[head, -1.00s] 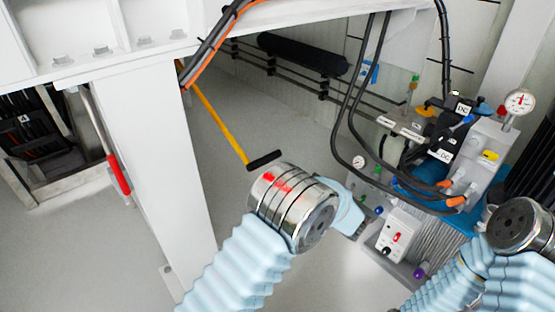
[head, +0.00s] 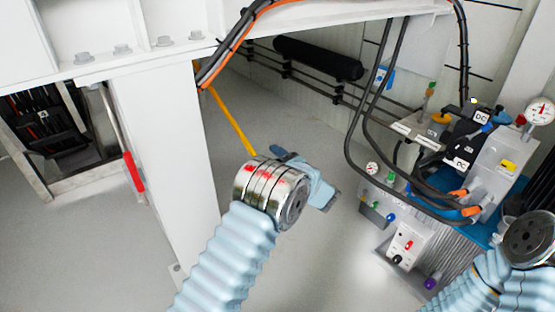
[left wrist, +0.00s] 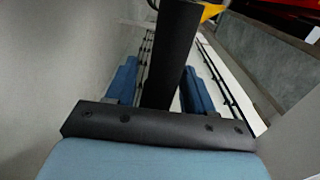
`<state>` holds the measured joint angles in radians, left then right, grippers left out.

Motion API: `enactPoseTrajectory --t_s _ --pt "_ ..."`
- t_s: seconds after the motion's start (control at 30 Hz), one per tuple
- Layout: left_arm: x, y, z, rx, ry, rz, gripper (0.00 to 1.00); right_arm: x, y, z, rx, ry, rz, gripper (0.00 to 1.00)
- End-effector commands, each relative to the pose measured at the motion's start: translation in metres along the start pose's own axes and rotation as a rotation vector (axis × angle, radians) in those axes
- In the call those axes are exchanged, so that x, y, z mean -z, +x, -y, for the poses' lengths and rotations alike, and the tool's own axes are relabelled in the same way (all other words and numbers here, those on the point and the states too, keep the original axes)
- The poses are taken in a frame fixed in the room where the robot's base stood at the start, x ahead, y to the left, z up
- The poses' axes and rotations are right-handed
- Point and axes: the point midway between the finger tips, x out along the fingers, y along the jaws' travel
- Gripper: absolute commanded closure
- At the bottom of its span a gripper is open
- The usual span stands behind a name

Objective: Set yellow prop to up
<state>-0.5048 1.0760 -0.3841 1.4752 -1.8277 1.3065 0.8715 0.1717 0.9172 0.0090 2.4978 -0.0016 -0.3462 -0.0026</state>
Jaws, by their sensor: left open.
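The yellow prop (head: 228,115) is a thin yellow bar slanting down from the white beam beside the pillar. In the head view its black grip end is hidden behind my left gripper (head: 309,178). In the left wrist view the black grip (left wrist: 173,55) stands between the two blue fingers of my left gripper (left wrist: 158,88), with a bit of the yellow prop (left wrist: 210,12) at the top. The fingers are open, with visible gaps on both sides of the grip. Of my right arm only the wrist and sleeve show at the lower right; its fingers are out of view.
A white pillar (head: 165,165) stands left of my left arm, under a white beam (head: 130,62). Black and orange cables (head: 222,55) hang by the prop's top. A pump unit (head: 465,175) with hoses and a gauge (head: 540,112) is at the right. The floor between is clear.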

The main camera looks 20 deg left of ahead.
Motion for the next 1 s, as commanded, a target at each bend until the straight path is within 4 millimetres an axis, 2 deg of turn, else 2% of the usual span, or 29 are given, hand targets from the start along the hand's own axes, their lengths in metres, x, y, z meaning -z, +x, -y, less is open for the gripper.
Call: enactPoseTrajectory --t_s 0.13,0.47,0.77,0.87,1.0 --pt "0.000 0.000 0.000 0.000 0.000 0.000 0.49 0.000 0.000 0.000 0.000 0.000 0.000 0.57" --pt "0.000 -0.001 0.000 0.000 0.000 0.000 0.99 0.000 0.000 0.000 0.000 0.000 0.000 0.57" --pt "0.000 -0.003 0.005 -0.007 -0.001 -0.001 1.00 0.000 -0.003 0.001 0.000 0.000 0.000 0.57" --pt "0.001 -0.007 0.018 -0.028 -0.004 -0.001 1.00 0.001 -0.011 0.003 -0.002 0.001 -0.002 0.57" --pt "0.001 -0.020 0.051 -0.086 -0.005 -0.002 1.00 0.002 -0.030 0.009 -0.005 0.002 -0.007 0.57"
